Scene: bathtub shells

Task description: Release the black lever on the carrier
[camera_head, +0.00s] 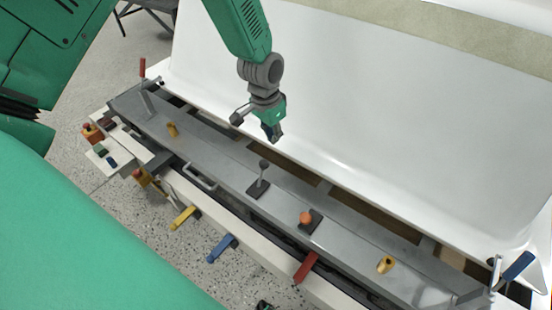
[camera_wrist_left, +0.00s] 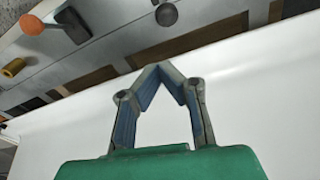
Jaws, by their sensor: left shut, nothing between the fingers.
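The carrier (camera_head: 222,158) is a long grey beam with several levers and handles. A dark grey lever with a round knob (camera_head: 263,166) stands upright on a black base plate near its middle; I take it as the black lever. In the left wrist view its knob (camera_wrist_left: 166,14) shows at the top edge, beyond my fingertips. My left gripper (camera_head: 276,138) is shut and empty, apart from the lever, above it in the picture and in front of the white shell. Its fingertips (camera_wrist_left: 165,70) meet in the left wrist view. My right gripper is not in view.
A large white bathtub shell (camera_head: 370,110) rises behind the carrier. An orange-knobbed lever (camera_head: 306,218) stands to the right of the dark one. Red (camera_head: 306,267), blue (camera_head: 221,247) and yellow (camera_head: 184,217) handles line the front. A blue-handled lever (camera_head: 517,266) is at far right.

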